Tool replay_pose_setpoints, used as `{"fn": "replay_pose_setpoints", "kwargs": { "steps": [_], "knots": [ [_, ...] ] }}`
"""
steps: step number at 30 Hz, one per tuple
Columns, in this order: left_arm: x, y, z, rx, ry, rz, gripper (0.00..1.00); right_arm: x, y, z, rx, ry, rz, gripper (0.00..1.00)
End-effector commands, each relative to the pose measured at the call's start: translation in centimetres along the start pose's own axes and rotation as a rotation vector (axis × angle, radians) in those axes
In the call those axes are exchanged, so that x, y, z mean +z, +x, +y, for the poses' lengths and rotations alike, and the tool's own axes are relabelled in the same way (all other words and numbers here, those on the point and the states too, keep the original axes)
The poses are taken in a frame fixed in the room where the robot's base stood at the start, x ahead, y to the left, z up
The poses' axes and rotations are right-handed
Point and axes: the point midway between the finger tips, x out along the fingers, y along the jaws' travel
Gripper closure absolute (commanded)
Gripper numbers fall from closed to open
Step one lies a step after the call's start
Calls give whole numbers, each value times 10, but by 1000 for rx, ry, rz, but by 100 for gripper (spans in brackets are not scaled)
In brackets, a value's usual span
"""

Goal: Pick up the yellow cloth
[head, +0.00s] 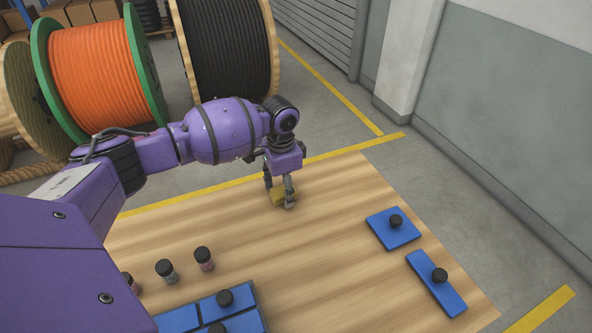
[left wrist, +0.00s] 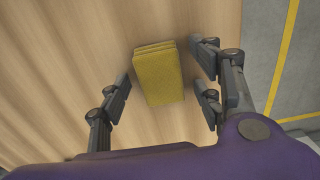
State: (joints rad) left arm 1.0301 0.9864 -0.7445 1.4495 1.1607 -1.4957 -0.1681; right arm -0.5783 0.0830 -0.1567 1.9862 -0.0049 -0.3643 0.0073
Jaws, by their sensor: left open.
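The yellow cloth (left wrist: 159,76) is a folded, block-like stack lying on the wooden table. In the head view only a small part of the cloth (head: 277,197) shows, mostly hidden by my left gripper. My left gripper (head: 280,200) points down over the cloth near the table's far edge. In the left wrist view my left gripper (left wrist: 160,95) is open, with its fingers on both sides of the cloth. Gaps show between the fingers and the cloth. My right gripper is not in view.
The wooden table (head: 330,255) is clear around the cloth. Blue pieces with black knobs (head: 393,229) (head: 437,283) lie at the right. A blue panel (head: 240,302) and several small black-capped jars (head: 204,259) are at the front left. Cable spools (head: 95,75) stand behind the table.

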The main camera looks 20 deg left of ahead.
Motion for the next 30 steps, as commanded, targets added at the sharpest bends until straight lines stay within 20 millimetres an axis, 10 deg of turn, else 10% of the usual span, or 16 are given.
{"fn": "replay_pose_setpoints", "kwargs": {
  "steps": [6, 16, 30],
  "knots": [
    [0, 0, 0, 0, 0, 0, 43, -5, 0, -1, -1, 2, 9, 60],
    [0, 0, 0, 0, 0, 0, 85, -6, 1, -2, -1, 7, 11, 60],
    [-1, -18, -1, -2, 0, 3, 85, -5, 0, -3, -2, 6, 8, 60]
  ]
}}
